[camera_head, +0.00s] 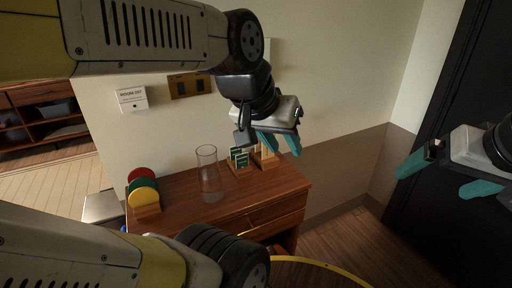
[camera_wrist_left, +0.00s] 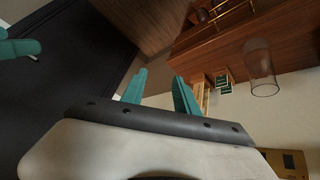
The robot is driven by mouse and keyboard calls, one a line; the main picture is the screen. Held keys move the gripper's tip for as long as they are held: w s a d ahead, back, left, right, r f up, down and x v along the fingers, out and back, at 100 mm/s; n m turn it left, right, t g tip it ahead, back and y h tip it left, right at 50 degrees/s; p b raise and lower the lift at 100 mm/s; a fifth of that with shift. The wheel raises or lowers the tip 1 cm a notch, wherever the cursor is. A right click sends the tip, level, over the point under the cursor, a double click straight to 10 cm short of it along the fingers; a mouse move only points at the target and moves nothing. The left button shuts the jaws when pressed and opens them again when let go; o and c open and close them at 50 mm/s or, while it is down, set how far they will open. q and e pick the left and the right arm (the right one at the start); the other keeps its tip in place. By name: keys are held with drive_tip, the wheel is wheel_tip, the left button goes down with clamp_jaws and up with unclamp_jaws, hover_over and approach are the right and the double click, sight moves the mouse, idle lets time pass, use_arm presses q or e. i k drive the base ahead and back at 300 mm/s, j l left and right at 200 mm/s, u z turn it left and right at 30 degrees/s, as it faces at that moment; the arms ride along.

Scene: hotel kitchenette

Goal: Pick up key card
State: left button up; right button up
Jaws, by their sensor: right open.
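The green key cards (camera_head: 238,156) stand in a small wooden holder (camera_head: 243,168) at the back of the wooden cabinet top. The cards also show in the left wrist view (camera_wrist_left: 223,86), beyond the fingers and to their right. My left gripper (camera_head: 279,146) is open and empty, with its teal fingers apart. In the head view it hangs near the holder and just right of the cards, covering part of the wooden pieces there. In the left wrist view its fingers (camera_wrist_left: 160,92) hold nothing. My right gripper (camera_head: 432,182) is open and empty, far right, away from the cabinet.
A tall clear glass vase (camera_head: 209,180) stands left of the cards. Red, green and yellow discs (camera_head: 144,188) stand in a rack at the cabinet's left end. The wall is close behind the cabinet (camera_head: 181,205). Free cabinet top lies in front of the holder.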

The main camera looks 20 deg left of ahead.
sight(234, 151)
drive_tip(key=i+l+u, duration=0.2)
drive_tip(key=u, duration=0.15)
drive_tip(key=i+l+u, duration=0.2)
drive_tip(key=u, duration=0.2)
drive_tip(key=i+l+u, duration=0.15)
drive_tip(key=l+u, duration=0.2)
